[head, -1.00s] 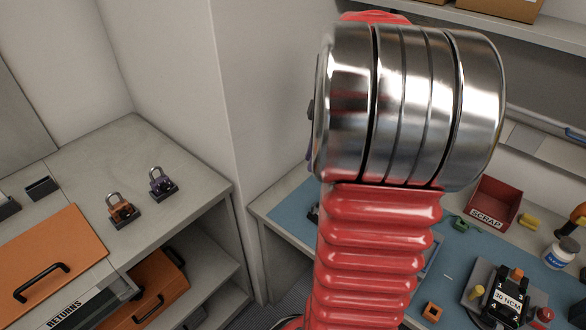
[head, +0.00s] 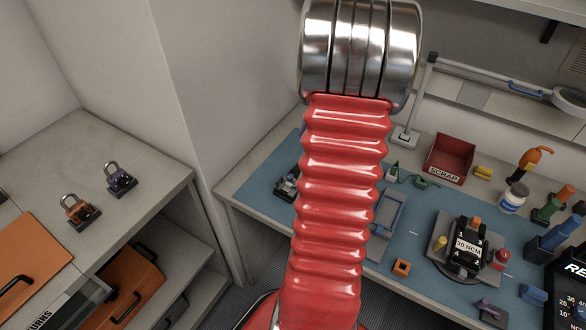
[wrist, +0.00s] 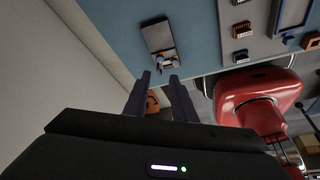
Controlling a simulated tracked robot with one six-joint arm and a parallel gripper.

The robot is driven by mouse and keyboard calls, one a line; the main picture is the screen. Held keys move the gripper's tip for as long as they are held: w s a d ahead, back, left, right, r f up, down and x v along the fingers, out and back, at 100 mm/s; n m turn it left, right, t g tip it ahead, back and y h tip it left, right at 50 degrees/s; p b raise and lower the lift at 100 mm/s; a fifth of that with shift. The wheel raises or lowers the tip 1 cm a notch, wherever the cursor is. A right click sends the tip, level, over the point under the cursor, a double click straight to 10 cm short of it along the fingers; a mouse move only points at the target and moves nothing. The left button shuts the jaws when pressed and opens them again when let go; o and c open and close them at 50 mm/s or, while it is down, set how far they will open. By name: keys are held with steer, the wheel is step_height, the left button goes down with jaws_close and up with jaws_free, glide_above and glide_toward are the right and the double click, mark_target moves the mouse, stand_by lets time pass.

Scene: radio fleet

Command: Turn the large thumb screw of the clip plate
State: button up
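A small plate with a light top and dark sides (wrist: 159,36) lies on the blue mat in the wrist view. Small rounded knobs (wrist: 164,61) sit at its near end; I take it for the clip plate, but which knob is the large thumb screw is too small to tell. In the head view a dark item (head: 287,186) at the mat's left side, partly hidden by my arm, seems to be the same plate. My gripper (wrist: 160,75) is open, its two dark fingers apart with nothing between them, pointing toward the knobs. My gripper is hidden in the head view.
A red scrap bin (head: 449,158) stands behind. A wall rises beside the bench's left end.

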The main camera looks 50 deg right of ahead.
mark_target(290, 176)
steer(key=x, duration=1.3)
steer(key=shift+c, duration=0.5)
jaws_close()
